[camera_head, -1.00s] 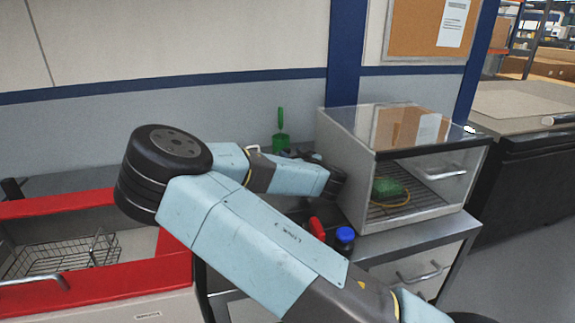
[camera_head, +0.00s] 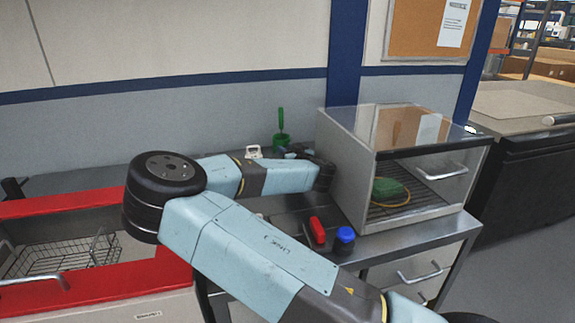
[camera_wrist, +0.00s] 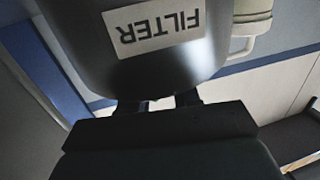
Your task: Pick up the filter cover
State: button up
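In the wrist view, a dark, rounded body with a pale FILTER label (camera_wrist: 153,25), upside down, fills the top middle close to the camera. I take it for the filter cover; its edges are partly out of frame. My gripper (camera_wrist: 160,102) shows as two dark fingers, apart, just below it; their tips are hidden against the body, so a hold cannot be made out. In the head view, my gripper (camera_head: 299,152) is a small dark shape at the back of the bench, left of the clear-fronted cabinet. The cover cannot be told apart there.
The cabinet (camera_head: 345,170) stands close right of my gripper, with a green item (camera_head: 390,191) inside. A green cup with a brush (camera_head: 281,138) and a white handled item (camera_head: 253,152) stand behind. Red (camera_head: 317,230) and blue-capped (camera_head: 345,236) items lie in front. A red-rimmed bin (camera_head: 90,284) is left.

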grip_shut()
dwell(0.5)
